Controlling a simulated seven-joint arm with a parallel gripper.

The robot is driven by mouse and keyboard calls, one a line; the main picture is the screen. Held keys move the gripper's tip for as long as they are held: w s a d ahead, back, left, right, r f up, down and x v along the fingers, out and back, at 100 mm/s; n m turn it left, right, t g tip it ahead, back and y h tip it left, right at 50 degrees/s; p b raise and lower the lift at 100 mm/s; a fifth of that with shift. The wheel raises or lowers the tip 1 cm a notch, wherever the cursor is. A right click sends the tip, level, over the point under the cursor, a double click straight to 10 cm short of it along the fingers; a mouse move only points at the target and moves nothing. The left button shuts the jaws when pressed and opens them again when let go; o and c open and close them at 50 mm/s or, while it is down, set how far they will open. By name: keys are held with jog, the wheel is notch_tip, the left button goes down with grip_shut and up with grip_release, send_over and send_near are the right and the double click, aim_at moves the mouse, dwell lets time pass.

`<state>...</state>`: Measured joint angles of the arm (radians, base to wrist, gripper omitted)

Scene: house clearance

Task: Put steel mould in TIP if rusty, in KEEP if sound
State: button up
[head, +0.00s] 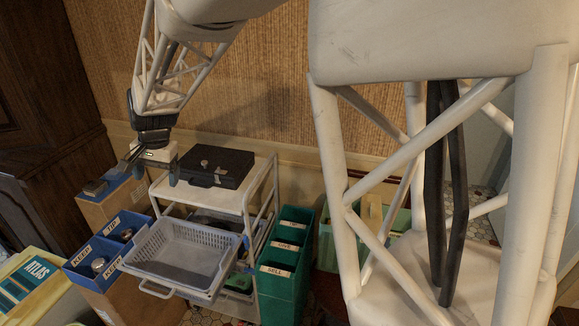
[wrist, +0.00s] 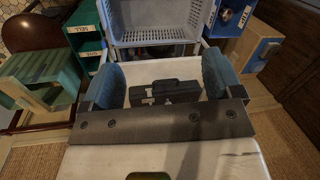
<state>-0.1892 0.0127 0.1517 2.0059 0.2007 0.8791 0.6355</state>
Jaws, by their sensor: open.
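My gripper (head: 153,164) is open and empty above the left end of the trolley top. In the wrist view its two blue-grey fingers (wrist: 165,82) stand wide apart, with a closed black case (wrist: 165,92) showing between and beyond them. The case (head: 215,167) lies on the white trolley top in the head view. I cannot identify the steel mould for certain. Blue bins (head: 75,272) at the left carry KEEP and TIP labels, though some lettering is hard to read. Round metallic things (head: 98,265) show inside them; I cannot tell whether one is the mould or rusty.
A grey mesh basket (head: 180,275) juts from the trolley (head: 262,180) below its top. Green bins (head: 282,270), one marked SELL, stand right of it. A box marked ATLAS (head: 45,268) is at the lower left. A wall (head: 265,75) closes the back.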

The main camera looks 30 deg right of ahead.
jog(key=s+d+r+n, duration=0.1)
jog(key=s+d+r, duration=0.15)
jog(key=s, duration=0.35)
jog(key=s+d+r+n+t+h, duration=0.1)
jog(key=s+d, duration=0.3)
jog(key=s, duration=0.2)
jog(key=s+d+r+n, duration=0.1)
jog(key=s+d+r, duration=0.15)
jog(key=s, duration=0.45)
jog(key=s+d+n, duration=0.1)
jog(key=s+d, duration=0.1)
jog(key=s, duration=0.3)
jog(key=s+d+f+n, duration=0.1)
jog(key=s+d, duration=0.1)
jog(key=s, duration=0.4)
jog(key=s+d+f+n+h, duration=0.1)
jog(key=s+d, duration=0.1)
jog(key=s, duration=0.3)
jog(key=shift+s+d+t, duration=0.3)
jog(key=shift+t, duration=0.1)
jog(key=shift+f, duration=0.1)
